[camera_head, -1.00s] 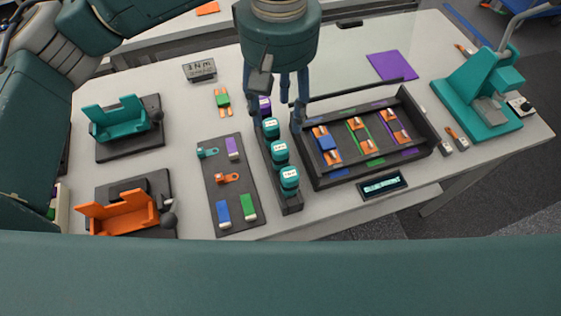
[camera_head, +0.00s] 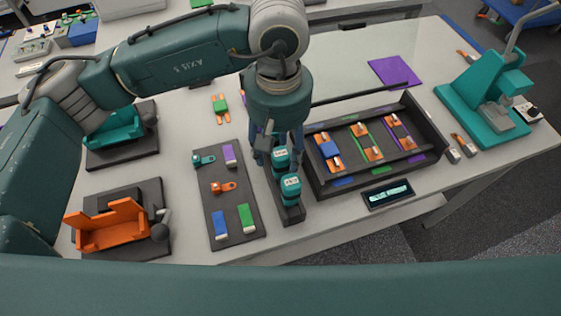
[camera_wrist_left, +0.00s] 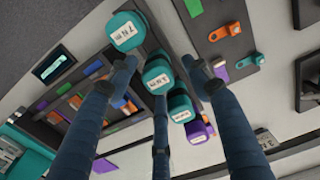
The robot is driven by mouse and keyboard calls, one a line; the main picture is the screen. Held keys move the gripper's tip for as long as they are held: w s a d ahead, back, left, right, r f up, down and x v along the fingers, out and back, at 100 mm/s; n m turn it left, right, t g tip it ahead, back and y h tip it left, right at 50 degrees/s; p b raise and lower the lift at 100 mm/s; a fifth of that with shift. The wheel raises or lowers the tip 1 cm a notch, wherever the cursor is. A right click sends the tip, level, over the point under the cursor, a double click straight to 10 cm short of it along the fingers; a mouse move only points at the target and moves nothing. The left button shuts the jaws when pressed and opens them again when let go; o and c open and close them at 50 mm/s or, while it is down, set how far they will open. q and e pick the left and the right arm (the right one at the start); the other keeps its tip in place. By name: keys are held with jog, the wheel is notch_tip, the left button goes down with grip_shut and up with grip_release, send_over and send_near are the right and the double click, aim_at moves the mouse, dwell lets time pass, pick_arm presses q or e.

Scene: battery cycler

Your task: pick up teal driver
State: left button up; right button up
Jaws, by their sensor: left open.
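Teal-topped drivers stand upright in a narrow dark rack (camera_head: 292,216). In the head view I see the nearest teal driver (camera_head: 290,187) and the one behind it (camera_head: 280,158). The wrist view shows three teal tops, the one at upper left (camera_wrist_left: 126,32), the middle one (camera_wrist_left: 157,77) and the far one (camera_wrist_left: 179,104), then a purple-topped driver (camera_wrist_left: 197,132). My left gripper (camera_head: 280,150) is open and empty, pointing down over the rack. Its fingers are spread around the middle teal driver in view; contact cannot be told. The right gripper is not in view.
A dark tray (camera_head: 429,167) with coloured parts lies right of the rack, with a small display (camera_head: 388,194) in front. A parts board (camera_head: 227,185) lies to the left. Orange (camera_head: 112,225) and teal (camera_head: 114,128) fixtures stand further left. A teal press (camera_head: 490,105) stands far right.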

aim_at(281, 170)
pick_arm(q)
notch_tip(281, 170, down, 4)
jog(key=shift+w+d+r+p, duration=0.1)
jog(key=shift+d+r+p, duration=0.1)
jog(key=shift+p, duration=0.75)
jog(key=shift+f, duration=0.45)
jog(key=shift+c, duration=0.3)
grip_shut()
jog(key=shift+r, duration=0.1)
